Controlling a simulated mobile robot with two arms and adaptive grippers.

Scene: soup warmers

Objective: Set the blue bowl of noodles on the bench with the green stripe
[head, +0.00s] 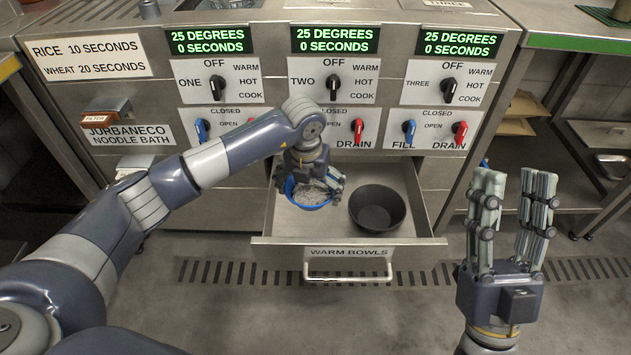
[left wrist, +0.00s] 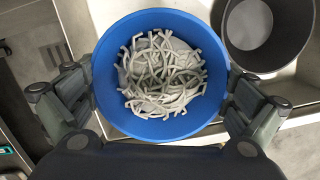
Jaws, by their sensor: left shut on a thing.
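The blue bowl (head: 308,203) of pale noodles is in the open WARM BOWLS drawer, on its left side. My left gripper (head: 311,182) is over the bowl and shut on it; in the left wrist view the blue bowl (left wrist: 208,112) lies between the fingers, which touch its two sides. I cannot tell whether the bowl rests on the drawer floor. My right gripper (head: 512,205) is open and empty, fingers up, to the right of the drawer. A bench with a green stripe (head: 575,43) is at the upper right.
A dark empty bowl (head: 377,208) sits right of the blue bowl in the drawer (head: 412,225); it also shows in the left wrist view (left wrist: 262,65). The control panel (head: 275,80) with knobs and green displays rises behind. Another bench edge (head: 10,68) is at the far left.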

